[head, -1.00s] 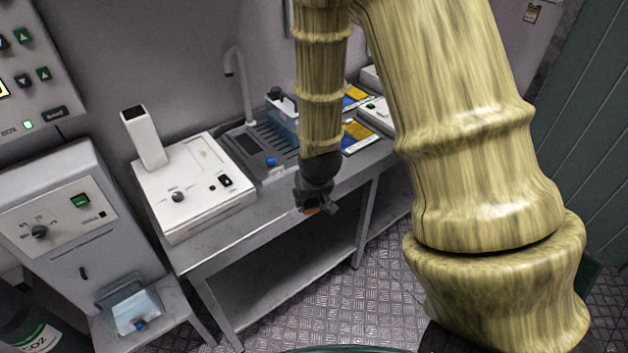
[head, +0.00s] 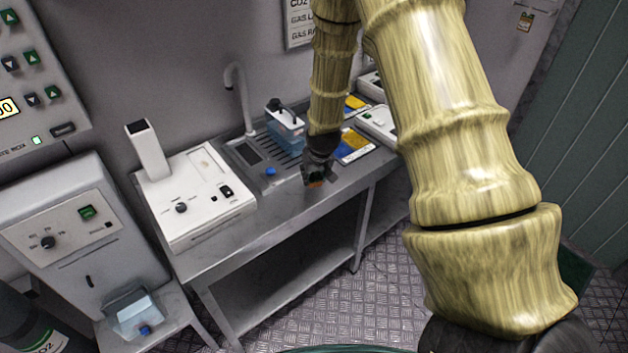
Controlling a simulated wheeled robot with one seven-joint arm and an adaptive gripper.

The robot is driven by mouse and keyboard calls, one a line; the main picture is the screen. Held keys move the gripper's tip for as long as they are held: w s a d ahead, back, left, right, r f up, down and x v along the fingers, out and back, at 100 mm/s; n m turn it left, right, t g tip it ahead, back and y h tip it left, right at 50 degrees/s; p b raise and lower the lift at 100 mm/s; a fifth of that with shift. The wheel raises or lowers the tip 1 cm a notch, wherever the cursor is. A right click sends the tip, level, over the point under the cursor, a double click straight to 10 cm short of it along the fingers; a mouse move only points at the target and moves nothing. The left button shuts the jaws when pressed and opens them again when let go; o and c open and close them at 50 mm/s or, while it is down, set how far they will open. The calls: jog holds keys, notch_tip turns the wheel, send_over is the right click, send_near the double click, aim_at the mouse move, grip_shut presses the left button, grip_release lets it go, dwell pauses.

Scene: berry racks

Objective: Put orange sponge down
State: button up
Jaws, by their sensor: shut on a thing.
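My gripper (head: 317,180) is at the front part of the metal bench, right of the sink. It is shut on the orange sponge (head: 316,184), of which only a small orange patch shows between the dark fingers. The rest of the sponge is hidden. The sponge is over or at the bench top (head: 290,200); I cannot tell whether it touches the surface.
A white device (head: 200,205) stands on the bench's left. A sink (head: 250,155) with a tap (head: 240,95), a blue-liquid container (head: 285,130) and yellow-blue pads (head: 355,145) are behind and beside my gripper. The front bench strip between device and gripper is clear.

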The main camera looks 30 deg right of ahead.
aim_at(315, 178)
jog(key=shift+f+p, duration=0.7)
jog(key=shift+f, duration=1)
jog(key=shift+f, duration=0.15)
jog(key=o, duration=1.1)
jog(key=shift+r, duration=0.25)
jog(key=b+v, duration=0.3)
jog(key=v, duration=0.9)
jog(key=s+a+f+n+g, duration=0.1)
jog(key=s+a+f, duration=0.2)
jog(key=f, duration=0.2)
jog(key=s+a+f, duration=0.2)
jog(key=s+f, duration=0.2)
jog(key=f, duration=0.2)
jog(key=s+a+f+g, duration=0.1)
jog(key=s+a+f, duration=0.3)
jog(key=s, duration=0.5)
jog(key=s+a+f+n+g+y, duration=0.1)
jog(key=s+a+f, duration=0.4)
jog(key=s+f, duration=0.2)
jog(key=s+a+f+n+g, duration=0.1)
jog(key=s+a+f, duration=0.3)
jog(key=s, duration=0.7)
jog(key=shift+s+a+f+p, duration=0.15)
jog(key=shift+a+f, duration=0.05)
jog(key=shift+f, duration=0.4)
jog(key=shift+s+a+f+p, duration=0.15)
jog(key=shift+a+f, duration=0.05)
jog(key=shift+f, duration=0.4)
